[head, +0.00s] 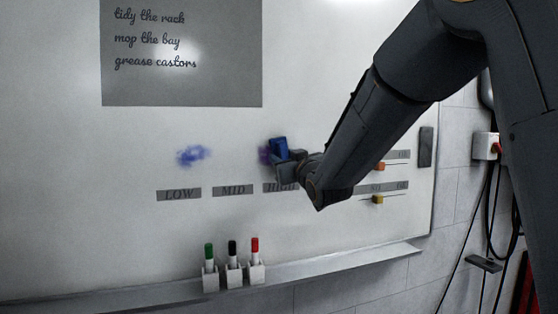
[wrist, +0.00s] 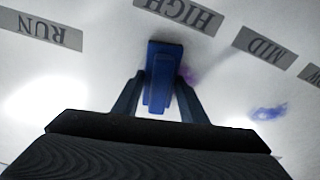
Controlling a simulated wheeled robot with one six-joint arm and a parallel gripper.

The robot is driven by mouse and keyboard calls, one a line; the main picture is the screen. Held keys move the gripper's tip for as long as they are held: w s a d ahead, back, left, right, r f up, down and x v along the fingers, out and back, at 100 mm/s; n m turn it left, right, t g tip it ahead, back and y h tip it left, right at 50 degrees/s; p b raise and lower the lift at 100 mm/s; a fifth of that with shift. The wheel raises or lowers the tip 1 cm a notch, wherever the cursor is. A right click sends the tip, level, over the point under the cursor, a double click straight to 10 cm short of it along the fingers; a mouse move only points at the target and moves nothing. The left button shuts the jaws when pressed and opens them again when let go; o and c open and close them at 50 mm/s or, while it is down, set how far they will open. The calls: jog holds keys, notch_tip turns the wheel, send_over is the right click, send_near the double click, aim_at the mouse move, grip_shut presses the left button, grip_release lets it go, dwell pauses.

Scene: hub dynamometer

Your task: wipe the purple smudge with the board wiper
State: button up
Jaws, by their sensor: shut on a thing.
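My gripper (head: 284,160) is shut on the blue board wiper (head: 279,148) at the whiteboard, above the HIGH label. In the wrist view the wiper (wrist: 163,75) sits between the two fingers of my gripper (wrist: 162,92). The purple smudge (head: 264,155) shows just left of the wiper in the head view and is partly hidden behind it. In the wrist view a bit of the purple smudge (wrist: 190,75) shows beside the wiper. Whether the wiper touches the board is hard to tell.
A blue-violet smudge (head: 192,155) lies further left, above the LOW label (head: 179,194). Three markers stand in holders (head: 232,275) on the ledge (head: 330,262). A grey panel (head: 182,85) with writing is above.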

aim_at(257, 153)
jog(key=shift+w+d+b, duration=0.2)
jog(key=shift+w+d, duration=0.05)
jog(key=shift+d, duration=0.65)
jog(key=shift+w+d+b, duration=0.15)
jog(key=shift+w+d, duration=0.1)
jog(key=shift+d, duration=0.6)
jog(key=shift+a, duration=0.1)
jog(key=shift+s+a+b, duration=0.4)
jog(key=shift+a+b, duration=0.3)
jog(key=shift+a, duration=0.8)
jog(key=shift+s+a+b, duration=0.45)
jog(key=shift+a+b, duration=0.2)
jog(key=shift+a, duration=0.8)
jog(key=shift+s+a+b, duration=0.4)
jog(key=shift+a+b, duration=0.3)
jog(key=shift+a, duration=0.8)
jog(key=shift+s+a, duration=0.15)
jog(key=shift+a, duration=0.4)
jog(key=shift+r, duration=0.25)
jog(key=shift+w+d+b, duration=0.2)
jog(key=shift+d+b, duration=0.25)
jog(key=shift+d, duration=0.45)
jog(key=shift+w+d+b, duration=0.2)
jog(key=shift+d+b, duration=0.25)
jog(key=shift+d, duration=0.4)
jog(key=w+d, duration=0.2)
jog(key=d, duration=0.4)
jog(key=shift+d, duration=0.3)
jog(key=shift+a, duration=0.15)
